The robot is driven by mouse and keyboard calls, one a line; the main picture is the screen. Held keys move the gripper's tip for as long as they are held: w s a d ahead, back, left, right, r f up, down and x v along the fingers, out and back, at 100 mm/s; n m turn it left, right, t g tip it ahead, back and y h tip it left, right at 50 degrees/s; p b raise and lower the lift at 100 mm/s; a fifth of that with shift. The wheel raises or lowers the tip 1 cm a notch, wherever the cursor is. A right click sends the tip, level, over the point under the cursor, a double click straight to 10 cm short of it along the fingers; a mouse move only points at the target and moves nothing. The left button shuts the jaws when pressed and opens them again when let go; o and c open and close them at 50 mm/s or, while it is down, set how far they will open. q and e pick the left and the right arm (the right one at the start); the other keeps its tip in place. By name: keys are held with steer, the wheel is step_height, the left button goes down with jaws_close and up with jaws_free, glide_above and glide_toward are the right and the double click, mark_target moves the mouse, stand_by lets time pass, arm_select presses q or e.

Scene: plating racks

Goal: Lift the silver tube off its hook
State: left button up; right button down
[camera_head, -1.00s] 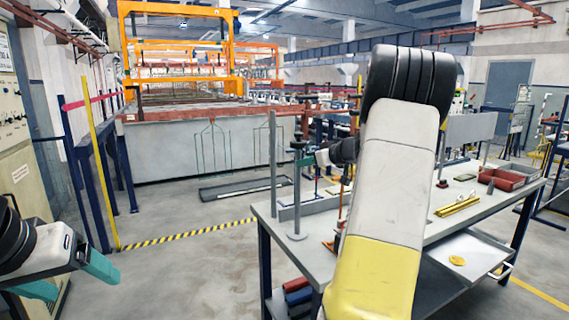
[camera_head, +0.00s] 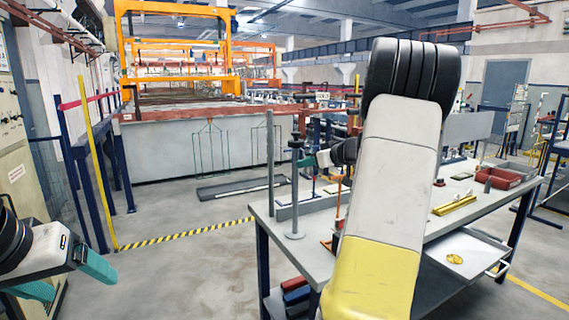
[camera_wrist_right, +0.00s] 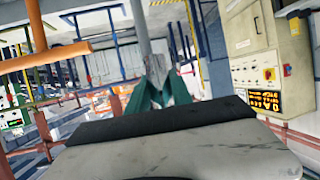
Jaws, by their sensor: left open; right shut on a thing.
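My right gripper (camera_head: 312,160) is beside a grey upright post (camera_head: 295,190) with a dark collar and a round foot on the workbench; my own forearm hides much of that area. In the right wrist view its teal fingers (camera_wrist_right: 158,80) close on a grey metal piece, which I take to be the silver tube (camera_wrist_right: 141,30), rising away from the fingertips. The hook, and whether the tube touches it, cannot be made out. My left gripper (camera_head: 75,283) is at the lower left, open and empty, far from the bench.
The grey workbench (camera_head: 262,216) carries a second upright bar (camera_head: 270,160), a yellow piece (camera_head: 455,205) and red bins (camera_head: 503,177). An open drawer (camera_head: 470,245) juts out at its front right. The floor between my left gripper and the bench is clear.

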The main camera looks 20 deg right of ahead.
steer(key=s, duration=0.7)
steer(key=shift+d+r, duration=0.25)
steer(key=shift+r, duration=0.15)
